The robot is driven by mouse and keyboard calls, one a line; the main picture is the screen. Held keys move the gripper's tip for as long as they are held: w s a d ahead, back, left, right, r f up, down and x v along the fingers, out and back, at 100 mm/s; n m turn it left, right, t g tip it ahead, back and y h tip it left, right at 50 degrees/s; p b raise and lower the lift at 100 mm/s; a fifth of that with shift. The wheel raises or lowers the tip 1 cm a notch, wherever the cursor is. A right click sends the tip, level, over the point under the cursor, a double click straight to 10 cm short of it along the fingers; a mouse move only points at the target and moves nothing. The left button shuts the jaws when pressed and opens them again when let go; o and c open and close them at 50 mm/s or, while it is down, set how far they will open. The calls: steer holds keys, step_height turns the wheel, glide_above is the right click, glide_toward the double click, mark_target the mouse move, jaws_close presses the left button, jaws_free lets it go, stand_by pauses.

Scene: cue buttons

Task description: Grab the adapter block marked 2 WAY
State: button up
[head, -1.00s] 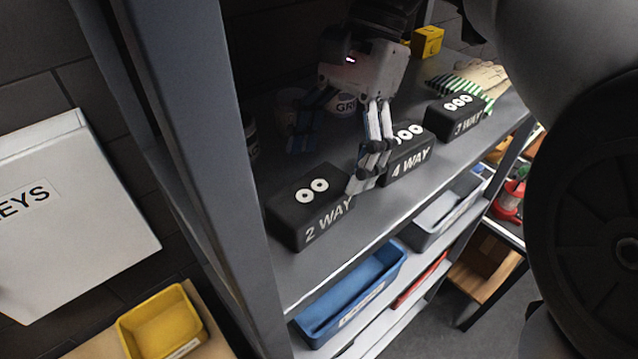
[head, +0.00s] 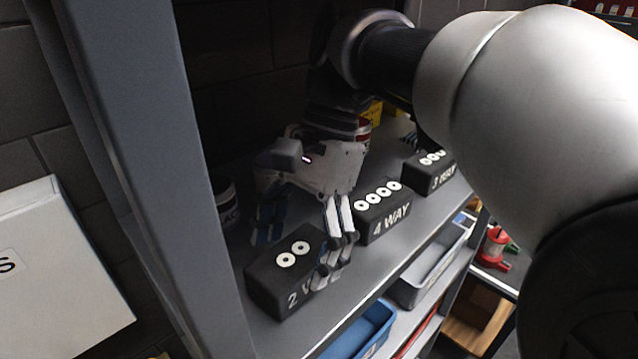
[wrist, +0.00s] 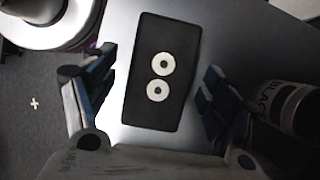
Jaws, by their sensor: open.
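The black adapter block marked 2 WAY (head: 268,285) sits on the grey shelf at the left end of a row of blocks. It has two white rings on top, and its label is partly hidden by a finger in the head view. My gripper (head: 301,242) is open just above this block. In the wrist view the block (wrist: 146,107) lies between the spread fingers of my gripper (wrist: 150,93), with a gap on each side, and nothing is held.
The 4 WAY block (head: 391,223) stands close right of my gripper, with the 3 WAY block (head: 423,180) beyond it. A can marked BLACK (wrist: 287,107) stands near one finger. A grey shelf post (head: 150,150) rises at the left. Bins (head: 365,335) sit on the shelf below.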

steer(key=shift+f, duration=0.1)
steer(key=shift+c, duration=0.5)
steer(key=c, duration=1.2)
steer(key=shift+c, duration=0.4)
steer(key=shift+r, duration=0.2)
